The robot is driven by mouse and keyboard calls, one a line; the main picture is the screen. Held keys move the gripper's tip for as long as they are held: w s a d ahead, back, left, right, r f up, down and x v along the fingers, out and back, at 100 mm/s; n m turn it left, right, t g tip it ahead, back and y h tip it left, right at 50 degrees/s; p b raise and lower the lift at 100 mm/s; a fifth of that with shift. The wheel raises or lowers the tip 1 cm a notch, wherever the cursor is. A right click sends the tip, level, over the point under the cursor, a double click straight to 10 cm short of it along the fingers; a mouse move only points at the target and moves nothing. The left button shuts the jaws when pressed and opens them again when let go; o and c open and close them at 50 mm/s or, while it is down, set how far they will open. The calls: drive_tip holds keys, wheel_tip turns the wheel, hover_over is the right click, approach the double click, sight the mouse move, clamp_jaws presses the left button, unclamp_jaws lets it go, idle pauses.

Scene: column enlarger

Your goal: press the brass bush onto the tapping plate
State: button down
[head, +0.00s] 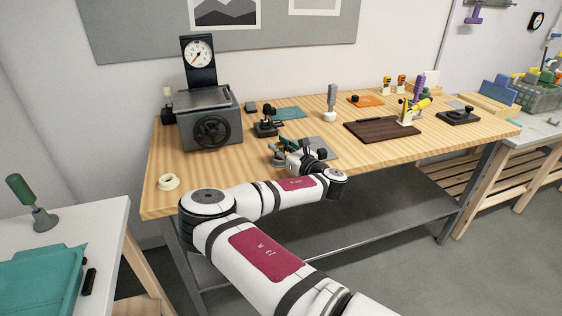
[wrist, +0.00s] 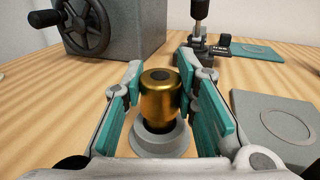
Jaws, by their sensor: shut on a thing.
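The brass bush (wrist: 161,95) is a gold cylinder with a dark hole in its top. My gripper (wrist: 163,98), with teal finger pads, is shut on it, one finger on each side. Below the bush is a round grey base (wrist: 148,147) with a dark middle; I cannot tell whether they touch. A flat grey plate with a round disc (wrist: 285,122) lies to the right of my gripper; it looks like the tapping plate. In the head view my gripper (head: 287,151) is low over the bench front, beside the grey plate (head: 325,147). The bush is hidden there.
A grey machine with a handwheel (head: 212,120) and dial stands at the back left. A small black press-like device (head: 267,122) and a teal mat (head: 289,113) are behind my gripper. A dark brown board (head: 375,130) lies right. A tape roll (head: 168,182) sits at the left front.

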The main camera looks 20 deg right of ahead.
drive_tip(key=shift+f, duration=0.9)
drive_tip(key=c, duration=1.2)
unclamp_jaws()
drive_tip(key=shift+s+r, duration=0.1)
drive_tip(key=shift+s+d, duration=0.15)
drive_tip(key=shift+s, duration=0.15)
drive_tip(key=shift+p+v, duration=2.65)
drive_tip(key=shift+v, duration=0.95)
drive_tip(key=v, duration=1.2)
